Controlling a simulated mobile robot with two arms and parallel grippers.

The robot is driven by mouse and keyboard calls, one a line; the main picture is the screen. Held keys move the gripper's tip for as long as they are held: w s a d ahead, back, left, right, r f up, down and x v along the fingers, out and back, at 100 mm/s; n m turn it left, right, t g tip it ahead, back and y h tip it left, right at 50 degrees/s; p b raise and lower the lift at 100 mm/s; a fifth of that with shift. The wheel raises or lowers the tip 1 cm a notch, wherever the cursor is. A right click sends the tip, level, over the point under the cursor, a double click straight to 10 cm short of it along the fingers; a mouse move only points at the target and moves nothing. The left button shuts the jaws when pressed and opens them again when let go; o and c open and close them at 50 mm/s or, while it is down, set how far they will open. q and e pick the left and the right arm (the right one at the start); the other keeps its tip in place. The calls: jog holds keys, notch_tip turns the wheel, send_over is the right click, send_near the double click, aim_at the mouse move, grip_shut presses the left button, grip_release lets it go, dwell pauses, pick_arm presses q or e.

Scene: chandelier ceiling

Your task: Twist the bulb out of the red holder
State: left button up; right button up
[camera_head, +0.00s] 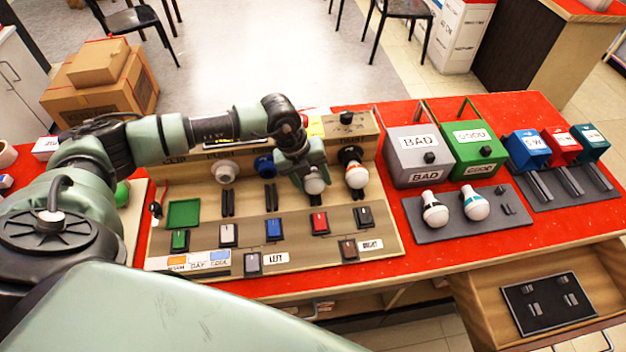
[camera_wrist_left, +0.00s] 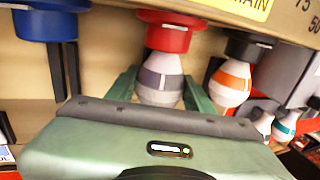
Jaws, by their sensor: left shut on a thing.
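The red holder (camera_wrist_left: 165,38) shows in the left wrist view, fixed to the upright wooden panel (camera_wrist_left: 105,60). A white bulb with a grey band (camera_wrist_left: 160,80) hangs from it, its top up at the holder. My left gripper (camera_wrist_left: 162,92) has its green fingers on either side of this bulb and is shut on it. In the head view the left gripper (camera_head: 313,182) hides the red holder, and the bulb's lower part (camera_head: 315,187) shows below the fingers. Whether the bulb's thread is still seated cannot be seen. My right gripper is not in view.
A black holder (camera_head: 350,155) with an orange-banded bulb (camera_head: 356,176) is close on the right. White (camera_head: 224,172) and blue (camera_head: 264,165) holders are on the left. Switches line the board below. Grey BAD (camera_head: 415,160) and green GOOD (camera_head: 468,155) boxes stand right, behind two bulbs on a grey tray (camera_head: 430,233).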

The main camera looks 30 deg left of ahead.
aim_at(321, 199)
pick_arm(q)
jog(key=shift+b, duration=0.35)
dwell(0.7)
jog(key=shift+s+f+t+h+b, duration=0.1)
jog(key=shift+t+h+b, duration=0.5)
jog(key=shift+h+b, duration=0.15)
dwell(0.6)
jog(key=shift+s+d+p, duration=0.3)
jog(key=shift+s+d, duration=0.2)
jog(key=shift+s, duration=0.2)
jog(key=shift+s+d+p, duration=0.3)
jog(key=shift+s+d, duration=0.2)
jog(key=shift+s, duration=0.2)
notch_tip(321, 199, up, 8)
jog(key=p, duration=0.5)
jog(key=shift+p, duration=0.3)
